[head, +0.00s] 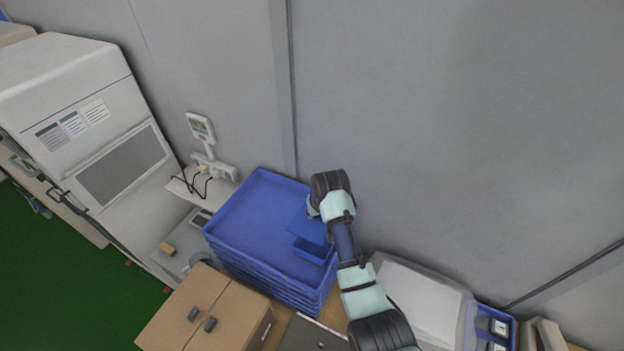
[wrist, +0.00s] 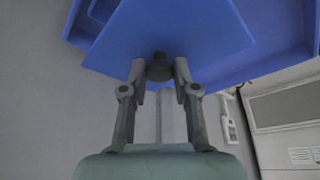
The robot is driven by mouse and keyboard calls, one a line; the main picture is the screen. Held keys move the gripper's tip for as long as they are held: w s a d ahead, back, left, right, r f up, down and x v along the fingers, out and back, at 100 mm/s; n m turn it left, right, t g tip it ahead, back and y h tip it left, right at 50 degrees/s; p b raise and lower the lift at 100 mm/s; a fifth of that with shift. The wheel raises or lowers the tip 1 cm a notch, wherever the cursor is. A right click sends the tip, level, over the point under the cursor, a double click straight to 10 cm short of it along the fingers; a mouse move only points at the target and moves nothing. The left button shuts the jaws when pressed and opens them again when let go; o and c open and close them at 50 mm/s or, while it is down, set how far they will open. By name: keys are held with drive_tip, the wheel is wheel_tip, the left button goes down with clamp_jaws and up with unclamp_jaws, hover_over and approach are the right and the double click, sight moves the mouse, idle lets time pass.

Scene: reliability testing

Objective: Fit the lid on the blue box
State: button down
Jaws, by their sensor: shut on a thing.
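My gripper (wrist: 160,72) is shut on the dark knob of a flat blue lid (wrist: 175,28), seen in the wrist view. In the head view the lid (head: 306,226) shows just left of my arm, which hides most of the gripper. The blue box (head: 313,252) stands in the top tray, near its right side. The lid appears above the box and tilted in the picture; the box's front part shows below it. I cannot tell whether lid and box touch. In the wrist view the lid covers much of what lies beyond it.
The box stands in the top of a stack of blue trays (head: 250,205), against a grey wall. A cardboard carton (head: 205,305) with two small dark items is in front. A white machine (head: 90,120) is at left, and a grey-white case (head: 425,295) is right of my arm.

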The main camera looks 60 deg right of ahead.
sight(321, 224)
drive_tip(key=shift+s+a, duration=0.35)
drive_tip(key=shift+s, duration=0.4)
drive_tip(key=shift+w+d+f, duration=0.1)
drive_tip(key=shift+f, duration=0.2)
wheel_tip(321, 224, down, 4)
drive_tip(key=b, duration=0.3)
drive_tip(key=shift+f+b, duration=0.15)
drive_tip(key=shift+b, duration=0.2)
drive_tip(key=shift+f, duration=0.5)
drive_tip(key=shift+r, duration=0.1)
drive_tip(key=shift+f+p, duration=0.4)
drive_tip(key=shift+f, duration=0.05)
idle(0.4)
drive_tip(key=shift+f+b, duration=0.3)
drive_tip(key=shift+f, duration=0.2)
idle(0.3)
